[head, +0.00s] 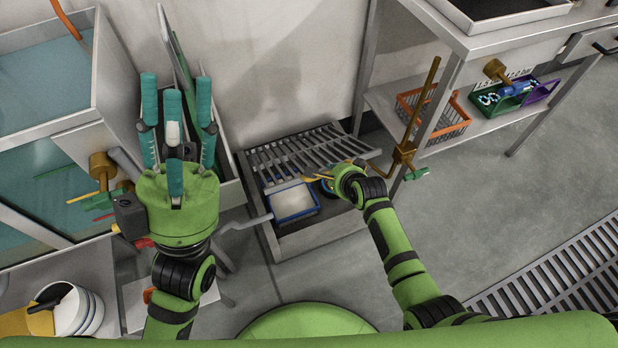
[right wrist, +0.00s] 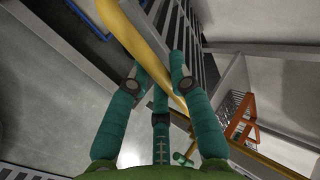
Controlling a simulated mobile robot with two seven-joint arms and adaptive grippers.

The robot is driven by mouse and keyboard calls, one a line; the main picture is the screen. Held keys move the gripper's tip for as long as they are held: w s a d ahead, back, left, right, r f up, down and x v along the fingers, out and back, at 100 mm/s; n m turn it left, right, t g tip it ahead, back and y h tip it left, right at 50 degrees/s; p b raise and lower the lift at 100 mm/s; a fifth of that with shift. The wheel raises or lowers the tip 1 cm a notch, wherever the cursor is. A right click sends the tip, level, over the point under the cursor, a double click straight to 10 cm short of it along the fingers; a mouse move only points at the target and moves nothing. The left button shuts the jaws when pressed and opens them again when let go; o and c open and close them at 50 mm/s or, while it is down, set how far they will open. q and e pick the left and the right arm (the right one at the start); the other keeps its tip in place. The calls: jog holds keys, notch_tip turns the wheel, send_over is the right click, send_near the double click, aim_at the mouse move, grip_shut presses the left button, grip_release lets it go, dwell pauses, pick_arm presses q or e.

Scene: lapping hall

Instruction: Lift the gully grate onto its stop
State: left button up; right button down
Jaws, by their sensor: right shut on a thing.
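The gully grate (head: 300,152) is a grey slatted grid over a low pit box against the wall. It appears tilted up, with its near edge above the box's front opening. A yellow bar (right wrist: 128,35) runs along or close to this near edge; how it joins the grate is unclear. My right gripper (head: 330,182) is at the grate's near edge, its teal fingers (right wrist: 163,80) closed around the yellow bar. I cannot make out the stop. My left gripper (head: 175,112) is open and empty, fingers spread, left of the grate.
A blue tray with a pale block (head: 293,203) sits in the box under the grate. A brass pipe with a green handle (head: 417,173) stands close right of my right gripper. A shelf holds an orange basket (head: 440,116). Water tanks (head: 45,80) stand left.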

jog(key=shift+w+a+r+p, duration=0.2)
jog(key=shift+w+r+p, duration=0.15)
jog(key=shift+w+r, duration=0.4)
jog(key=shift+w+a+r+p, duration=0.15)
jog(key=shift+w+r+p, duration=0.3)
jog(key=shift+r, duration=0.35)
jog(key=shift+w+a+r+p, duration=0.2)
jog(key=shift+w+r+p, duration=0.1)
jog(key=shift+w+r, duration=0.45)
jog(key=shift+r, duration=0.1)
jog(key=shift+w+a+r+p, duration=0.15)
jog(key=shift+w+a+r, duration=0.1)
jog(key=shift+w+r, duration=0.35)
jog(key=shift+w+a+r+p, duration=0.1)
jog(key=shift+w+a+r, duration=0.15)
jog(key=shift+w+r, duration=0.4)
jog(key=shift+w+a+r+p, duration=0.15)
jog(key=shift+w+a+r, duration=0.1)
jog(key=shift+w+r, duration=0.35)
jog(key=shift+w, duration=0.1)
jog(key=shift+w+a+r+b, duration=0.2)
jog(key=shift+w+a+r, duration=0.1)
jog(key=shift+w+r, duration=0.3)
jog(key=shift+w+a+r+b, duration=0.2)
jog(key=shift+w+a+r, duration=0.15)
jog(key=shift+w, duration=0.4)
jog(key=shift+w+a+r+b, duration=0.25)
jog(key=shift+w+r, duration=0.3)
jog(key=shift+w, duration=0.15)
